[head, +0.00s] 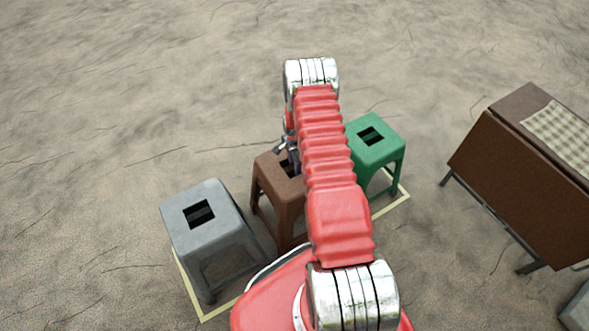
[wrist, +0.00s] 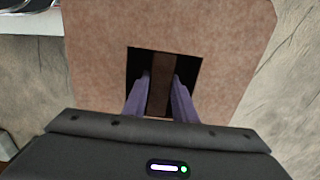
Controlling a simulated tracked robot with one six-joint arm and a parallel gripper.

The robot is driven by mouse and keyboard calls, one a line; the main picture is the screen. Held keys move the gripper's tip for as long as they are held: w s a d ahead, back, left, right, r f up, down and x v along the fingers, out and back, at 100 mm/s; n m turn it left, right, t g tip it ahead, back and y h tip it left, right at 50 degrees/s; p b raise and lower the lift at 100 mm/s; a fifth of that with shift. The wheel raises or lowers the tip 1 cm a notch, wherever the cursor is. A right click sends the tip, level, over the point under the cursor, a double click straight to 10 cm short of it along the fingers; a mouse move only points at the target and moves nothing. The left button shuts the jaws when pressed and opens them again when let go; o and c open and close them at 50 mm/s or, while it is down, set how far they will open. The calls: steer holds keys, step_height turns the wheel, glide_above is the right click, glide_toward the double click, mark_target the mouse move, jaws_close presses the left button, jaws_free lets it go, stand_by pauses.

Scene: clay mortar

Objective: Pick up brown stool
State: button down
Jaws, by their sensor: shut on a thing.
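The brown stool (head: 283,200) stands between two other stools in the head view, partly hidden behind my red arm. Its seat (wrist: 215,30) fills much of the wrist view and has a dark square opening with a brown bar across it. My gripper (wrist: 160,82) points down into this opening, with one purple-grey finger on each side of the bar, shut on it. In the head view my gripper (head: 288,155) shows only in part at the seat, beside the arm. I cannot tell whether the stool's feet touch the ground.
A grey stool (head: 207,232) stands close on the left and a green stool (head: 378,145) close on the right. Pale yellow lines (head: 397,201) mark the ground around the row. A brown table (head: 520,190) with a checked cloth stands at the far right. The ground behind the stools is clear.

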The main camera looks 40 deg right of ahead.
step_height(320, 180, up, 28)
stand_by(0.8)
stand_by(0.5)
step_height(320, 180, up, 14)
stand_by(1.6)
steer(key=shift+f, duration=0.15)
